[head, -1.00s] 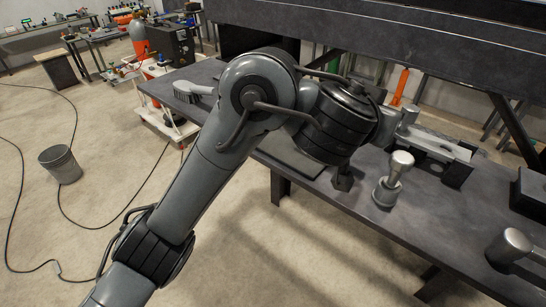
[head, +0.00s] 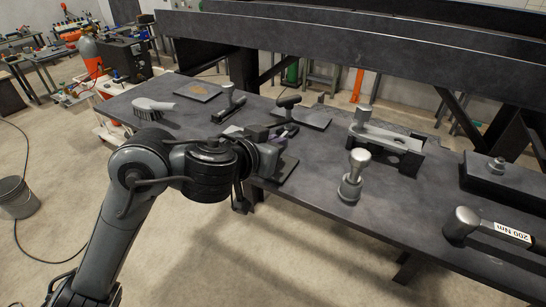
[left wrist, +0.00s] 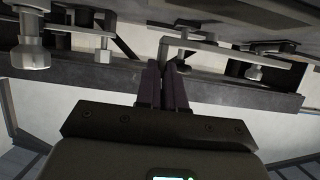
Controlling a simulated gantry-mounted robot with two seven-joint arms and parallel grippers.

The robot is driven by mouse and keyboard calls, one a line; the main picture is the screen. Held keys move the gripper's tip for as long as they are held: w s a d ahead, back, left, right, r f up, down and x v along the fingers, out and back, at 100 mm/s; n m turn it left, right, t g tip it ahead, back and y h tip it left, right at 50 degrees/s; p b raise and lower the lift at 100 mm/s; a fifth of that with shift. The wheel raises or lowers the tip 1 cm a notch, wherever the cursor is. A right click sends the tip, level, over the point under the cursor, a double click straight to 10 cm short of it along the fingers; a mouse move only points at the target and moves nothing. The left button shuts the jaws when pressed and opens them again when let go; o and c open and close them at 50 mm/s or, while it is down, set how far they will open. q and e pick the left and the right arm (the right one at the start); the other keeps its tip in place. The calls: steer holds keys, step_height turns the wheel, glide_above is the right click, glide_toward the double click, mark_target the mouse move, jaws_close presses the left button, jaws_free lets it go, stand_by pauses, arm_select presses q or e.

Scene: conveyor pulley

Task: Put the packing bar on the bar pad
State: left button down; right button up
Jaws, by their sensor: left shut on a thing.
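My left gripper (head: 284,134) is over the middle of the bench in the head view, its dark purple fingers closed. In the left wrist view the fingers (left wrist: 163,86) are close together, with a thin part of a thing between them. Another dark plate (head: 284,172) lies at the front edge, partly under the gripper. I cannot tell which is the bar pad. My right gripper is not in view.
A silver knobbed post (head: 352,180) and a metal bracket block (head: 390,140) stand to the right. A torque wrench (head: 485,228) lies at the far right. A brush (head: 150,106), a plate (head: 194,92) and a knobbed dark bar (head: 228,108) lie to the left. Beams overhang the back.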

arm_select(q)
steer(key=shift+f, duration=1.9)
steer(key=shift+f, duration=0.1)
steer(key=c, duration=1.7)
jaws_free()
steer(key=shift+f, duration=0.15)
steer(key=o, duration=0.5)
steer(key=shift+c, duration=0.2)
